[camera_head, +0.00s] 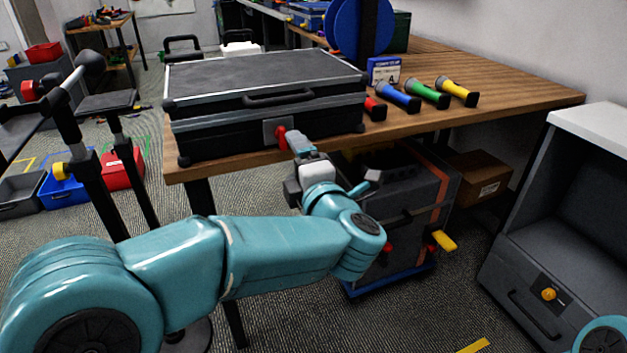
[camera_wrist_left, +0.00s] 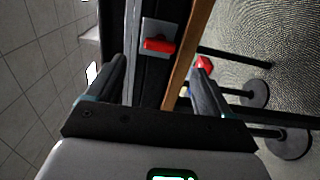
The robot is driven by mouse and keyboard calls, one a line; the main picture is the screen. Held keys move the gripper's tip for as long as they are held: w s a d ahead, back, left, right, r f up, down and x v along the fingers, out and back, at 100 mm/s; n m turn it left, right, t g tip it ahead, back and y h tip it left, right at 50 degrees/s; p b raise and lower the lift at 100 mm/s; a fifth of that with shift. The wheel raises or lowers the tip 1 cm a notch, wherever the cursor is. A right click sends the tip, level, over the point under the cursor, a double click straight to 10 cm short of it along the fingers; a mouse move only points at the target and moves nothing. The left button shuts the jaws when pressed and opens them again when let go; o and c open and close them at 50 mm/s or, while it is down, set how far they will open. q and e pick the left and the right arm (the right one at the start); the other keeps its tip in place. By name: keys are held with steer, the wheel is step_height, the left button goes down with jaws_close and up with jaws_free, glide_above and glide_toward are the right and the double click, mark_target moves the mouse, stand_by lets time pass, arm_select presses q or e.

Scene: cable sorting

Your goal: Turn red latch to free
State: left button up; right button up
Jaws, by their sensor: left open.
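The red latch (camera_head: 281,137) sits on a grey plate on the front of a closed black case (camera_head: 262,78). The case lies on the wooden table. My left gripper (camera_head: 298,143) is right at the latch, in front of the case. In the left wrist view the red latch (camera_wrist_left: 160,45) lies crosswise on its plate, ahead of the two fingertips and in line with the gap between them. The left gripper (camera_wrist_left: 160,68) is open, with nothing between its fingers. Whether a finger touches the latch is not clear. My right gripper is not in view.
A dark cabinet (camera_head: 400,205) stands under the table.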

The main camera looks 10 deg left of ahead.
arm_select(q)
steer(key=p+v, duration=0.1)
steer(key=v, duration=0.8)
